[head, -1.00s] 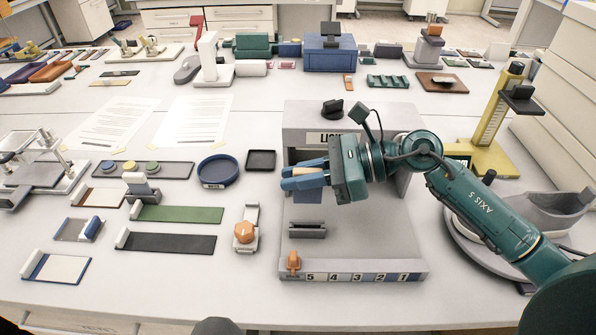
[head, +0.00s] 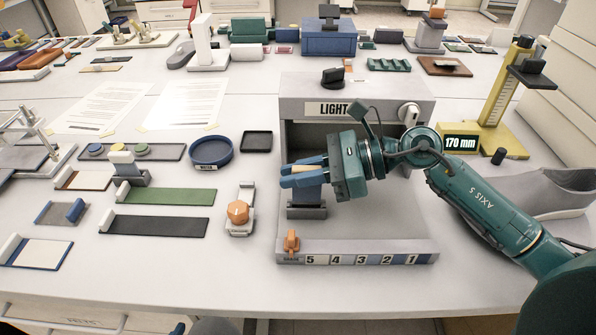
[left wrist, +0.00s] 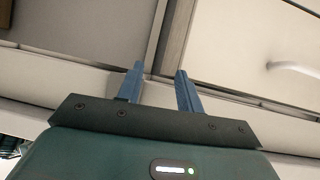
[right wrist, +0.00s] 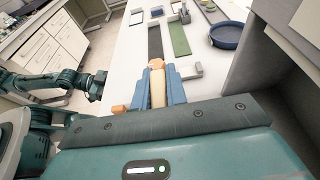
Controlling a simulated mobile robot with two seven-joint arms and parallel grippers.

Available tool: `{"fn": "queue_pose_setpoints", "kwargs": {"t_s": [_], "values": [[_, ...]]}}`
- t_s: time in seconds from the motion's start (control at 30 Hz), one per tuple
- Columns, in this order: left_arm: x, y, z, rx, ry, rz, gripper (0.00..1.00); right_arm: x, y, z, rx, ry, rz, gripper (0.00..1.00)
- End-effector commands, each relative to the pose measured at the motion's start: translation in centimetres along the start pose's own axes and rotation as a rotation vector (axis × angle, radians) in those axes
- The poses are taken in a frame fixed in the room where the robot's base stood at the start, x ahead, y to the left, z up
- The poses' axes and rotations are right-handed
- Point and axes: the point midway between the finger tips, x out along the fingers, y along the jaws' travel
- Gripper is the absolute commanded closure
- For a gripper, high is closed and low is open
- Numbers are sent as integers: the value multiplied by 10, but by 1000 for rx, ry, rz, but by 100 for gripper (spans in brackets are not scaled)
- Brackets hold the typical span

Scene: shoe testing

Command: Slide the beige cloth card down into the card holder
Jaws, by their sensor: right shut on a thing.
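My right gripper (head: 303,177) is shut on the beige cloth card (right wrist: 158,88), whose beige part shows between the blue fingers in the right wrist view. In the head view, a blue-grey panel (head: 308,194), seemingly the card's lower part, hangs upright below the fingers. It reaches the grey card holder (head: 306,212) on the floor of the light booth (head: 355,247). Whether its lower edge is inside the slot or just behind the front wall, I cannot tell. My left gripper (left wrist: 158,88) is open and empty, away from the table.
An orange knob (head: 291,241) stands at the booth's front left corner. A blue round dish (head: 211,151) and green (head: 170,196) and black strips (head: 155,225) lie farther left. A grey shoe (head: 550,190) is at right.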

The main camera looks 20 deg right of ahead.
Motion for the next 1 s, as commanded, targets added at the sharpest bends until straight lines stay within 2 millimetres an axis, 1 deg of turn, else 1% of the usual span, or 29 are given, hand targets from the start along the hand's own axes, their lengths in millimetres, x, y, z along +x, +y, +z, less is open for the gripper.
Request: {"fn": "queue_pose_setpoints", "kwargs": {"t_s": [0.33, 0.73, 1.0], "values": [[-1, -2, 0, 3, 0, -2, 64, 0, 0, 0, 0, 0, 0, 100], [2, -2, 9, -5, -9, -6, 64, 0, 0, 0, -1, 0, 0, 100], [3, -2, 9, -9, -10, -8, 64, 0, 0, 0, 0, 0, 0, 100]]}}
